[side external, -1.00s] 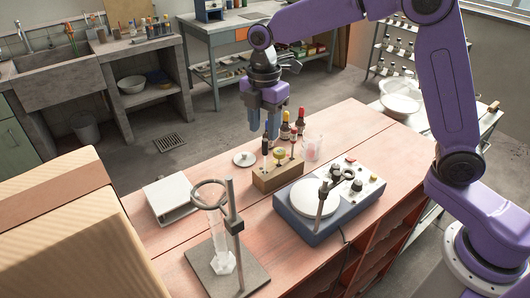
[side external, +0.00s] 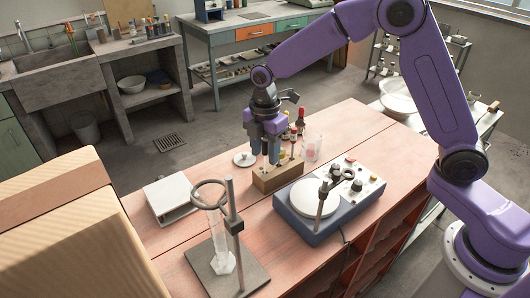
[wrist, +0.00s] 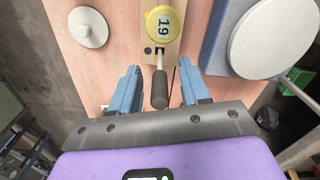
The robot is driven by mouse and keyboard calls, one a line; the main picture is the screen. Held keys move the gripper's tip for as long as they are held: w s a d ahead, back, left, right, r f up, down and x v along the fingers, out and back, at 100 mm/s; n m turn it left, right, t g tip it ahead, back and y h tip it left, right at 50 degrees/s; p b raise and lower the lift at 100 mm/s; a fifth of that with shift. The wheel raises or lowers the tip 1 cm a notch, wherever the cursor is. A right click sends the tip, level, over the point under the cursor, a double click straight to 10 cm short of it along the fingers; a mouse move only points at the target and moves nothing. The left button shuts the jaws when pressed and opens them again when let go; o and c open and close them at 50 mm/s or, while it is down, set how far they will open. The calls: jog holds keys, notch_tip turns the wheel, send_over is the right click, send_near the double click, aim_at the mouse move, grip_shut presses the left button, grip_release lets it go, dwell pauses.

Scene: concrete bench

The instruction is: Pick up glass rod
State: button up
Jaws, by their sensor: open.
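My gripper (side external: 265,157) is open, pointing down over the left end of a wooden block (side external: 278,182). In the wrist view, a dark-handled tool (wrist: 159,90) with a thin pale shaft stands in a slot of the block (wrist: 175,52), between my two open fingers (wrist: 158,88). The fingers are apart from it on both sides. I cannot tell whether this tool is the glass rod; no clear rod stands out. A yellow disc marked 19 (wrist: 163,24) sits on the block beyond the tool. In the side view, my fingers hide the tool.
A hotplate stirrer (side external: 315,222) stands right of the block, with a beaker (side external: 312,147) and bottles (side external: 300,120) behind. A grey lid (side external: 245,159) and a balance (side external: 172,199) lie left. A ring stand (side external: 236,230) with a glass cylinder (side external: 221,245) is in front.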

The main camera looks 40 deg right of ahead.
grip_shut()
jog(key=shift+r, duration=0.1)
notch_tip(320, 180, up, 15)
jog(key=shift+r, duration=0.15)
dwell(1.1)
